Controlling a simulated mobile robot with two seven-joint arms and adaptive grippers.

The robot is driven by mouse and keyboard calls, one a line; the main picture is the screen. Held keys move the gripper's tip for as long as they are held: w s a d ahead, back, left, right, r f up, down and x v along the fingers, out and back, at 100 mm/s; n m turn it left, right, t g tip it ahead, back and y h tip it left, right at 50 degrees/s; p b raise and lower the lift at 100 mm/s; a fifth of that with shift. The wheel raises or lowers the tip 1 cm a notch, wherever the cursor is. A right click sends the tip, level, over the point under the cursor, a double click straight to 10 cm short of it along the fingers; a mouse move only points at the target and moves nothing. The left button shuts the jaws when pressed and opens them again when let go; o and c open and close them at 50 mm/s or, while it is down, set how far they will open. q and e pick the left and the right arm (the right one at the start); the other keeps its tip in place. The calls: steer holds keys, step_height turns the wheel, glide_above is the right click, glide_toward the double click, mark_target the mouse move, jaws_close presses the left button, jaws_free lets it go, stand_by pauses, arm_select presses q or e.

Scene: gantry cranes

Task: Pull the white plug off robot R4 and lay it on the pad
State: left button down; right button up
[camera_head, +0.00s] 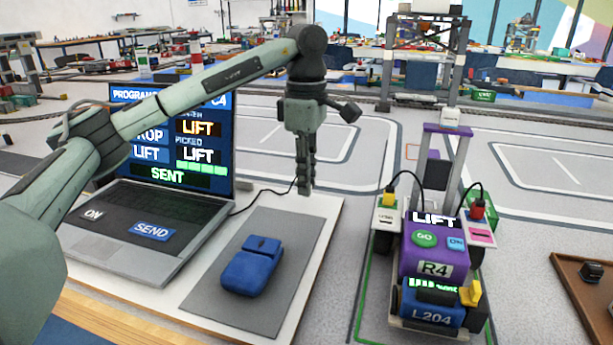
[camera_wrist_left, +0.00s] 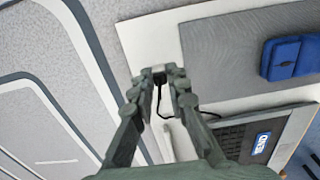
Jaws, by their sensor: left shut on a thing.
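My left gripper (camera_head: 305,188) points down over the far edge of the white board, beyond the pad. In the left wrist view its fingertips (camera_wrist_left: 158,80) are shut on a small whitish plug (camera_wrist_left: 159,71), with a black cable running from it. In the head view the fingers hide the plug; the cable (camera_head: 262,194) runs to the laptop. The grey pad (camera_head: 302,232) lies on the board, below and nearer than the gripper. Robot R4 (camera_head: 434,260), purple with a green GO button, stands to the right, apart from the gripper. My right gripper is not in view.
A blue device (camera_head: 252,266) lies on the pad; the pad around it is bare. The laptop (camera_head: 150,225) stands left of it, its screen reading SENT. A yellow plug (camera_head: 389,196) and a red plug (camera_head: 477,209) sit beside R4's mast. A brown tray (camera_head: 590,300) is far right.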

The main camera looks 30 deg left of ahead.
arm_select(q)
steer(key=shift+f, duration=0.1)
stand_by(0.3)
steer(key=c, duration=1.4)
jaws_free()
step_height(320, 180, up, 12)
